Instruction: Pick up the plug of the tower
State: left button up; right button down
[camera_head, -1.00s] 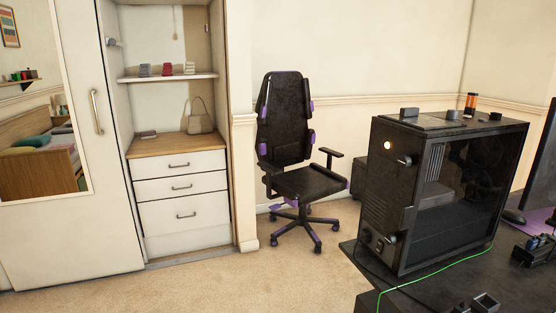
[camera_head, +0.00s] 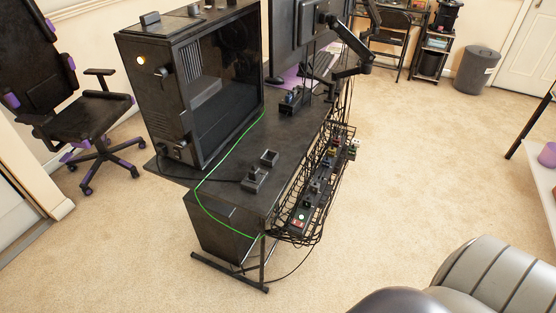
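The black PC tower (camera_head: 190,85) with a glass side stands on the black desk (camera_head: 225,190). A thin black cable runs from low on the tower's near end across the desk toward a small black plug-like piece (camera_head: 254,180). A second small black piece (camera_head: 269,158) lies just behind it. I cannot tell for sure which one is the tower's plug. A green cable (camera_head: 205,207) runs from beside the tower over the desk's near edge. Neither of my grippers is in view.
A wire basket (camera_head: 318,228) on the desk's right side holds a power strip (camera_head: 310,200) with several plugs. Monitors (camera_head: 297,35) on an arm stand behind. An office chair (camera_head: 85,115) is at left.

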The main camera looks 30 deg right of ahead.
aim_at(254, 174)
jog(key=z, duration=0.85)
